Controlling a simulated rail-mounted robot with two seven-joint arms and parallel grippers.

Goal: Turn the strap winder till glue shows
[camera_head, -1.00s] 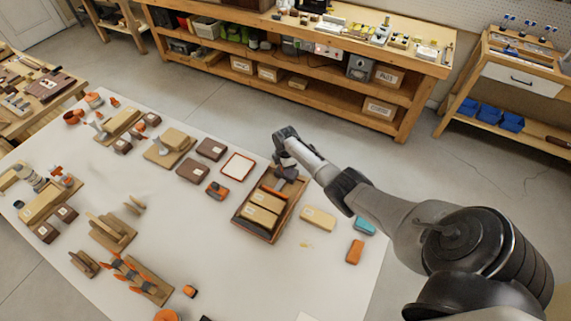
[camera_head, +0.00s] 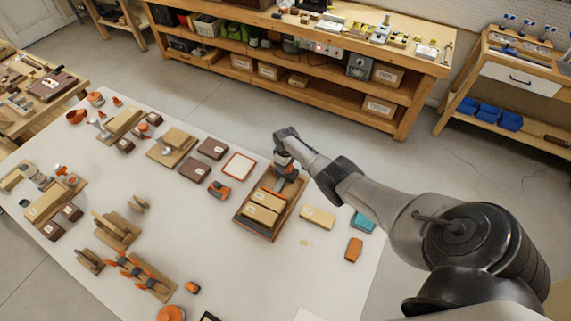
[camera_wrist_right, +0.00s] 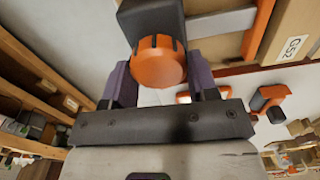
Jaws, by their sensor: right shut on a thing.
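In the right wrist view, a round orange knob (camera_wrist_right: 158,64) sits on a dark block-shaped body (camera_wrist_right: 150,18); I take this for the strap winder. My right gripper (camera_wrist_right: 160,86) has one finger on each side of the knob and is shut on it. In the head view, my right gripper (camera_head: 285,158) is at the far end of a wooden tray (camera_head: 240,221), and it largely hides the winder. I cannot make out any glue on the strap. My left gripper is in neither view.
Light wooden blocks (camera_head: 262,208) lie in the tray. A loose block (camera_head: 317,217), a teal box (camera_head: 362,223) and an orange box (camera_head: 354,249) lie to its right. Clamps and blocks crowd the left of the white table. The table's front middle is fairly clear.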

